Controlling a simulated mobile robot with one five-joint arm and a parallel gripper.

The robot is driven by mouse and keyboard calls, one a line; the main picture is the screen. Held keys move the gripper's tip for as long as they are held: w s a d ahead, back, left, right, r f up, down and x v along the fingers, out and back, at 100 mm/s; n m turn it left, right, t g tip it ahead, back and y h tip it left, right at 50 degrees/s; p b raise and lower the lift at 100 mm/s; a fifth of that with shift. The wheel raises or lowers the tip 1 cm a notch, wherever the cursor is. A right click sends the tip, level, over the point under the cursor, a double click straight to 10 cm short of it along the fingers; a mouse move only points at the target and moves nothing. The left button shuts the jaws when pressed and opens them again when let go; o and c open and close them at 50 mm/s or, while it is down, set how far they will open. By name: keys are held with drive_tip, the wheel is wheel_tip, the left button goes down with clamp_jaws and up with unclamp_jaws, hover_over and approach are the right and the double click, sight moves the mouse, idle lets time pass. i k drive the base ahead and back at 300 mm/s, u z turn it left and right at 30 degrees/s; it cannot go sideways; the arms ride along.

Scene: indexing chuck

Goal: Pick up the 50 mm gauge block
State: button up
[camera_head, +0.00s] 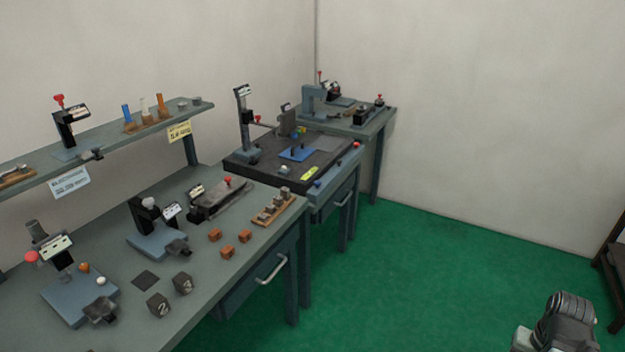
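No block can be read as 50 mm at this size. A wooden holder (258,221) with several small grey metal blocks (284,192) lies near the right end of the front bench; the 50 mm gauge block may be among them, but I cannot tell. A grey ribbed part at the lower right, over the green floor, looks like part of my arm. My gripper's fingers do not show, and nothing is seen held.
The front bench (213,297) carries measuring stands, small orange-brown blocks (228,251) and dark numbered cubes (182,284). A shelf (105,148) overhangs its back. A dark surface plate (252,177) and another bench (383,119) stand beyond.

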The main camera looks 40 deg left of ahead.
sight(284, 191)
drive_tip(key=u, duration=0.05)
drive_tip(key=i, duration=2.7)
drive_tip(key=u, duration=4.8)
drive_tip(key=i, duration=1)
drive_tip(key=z, duration=0.05)
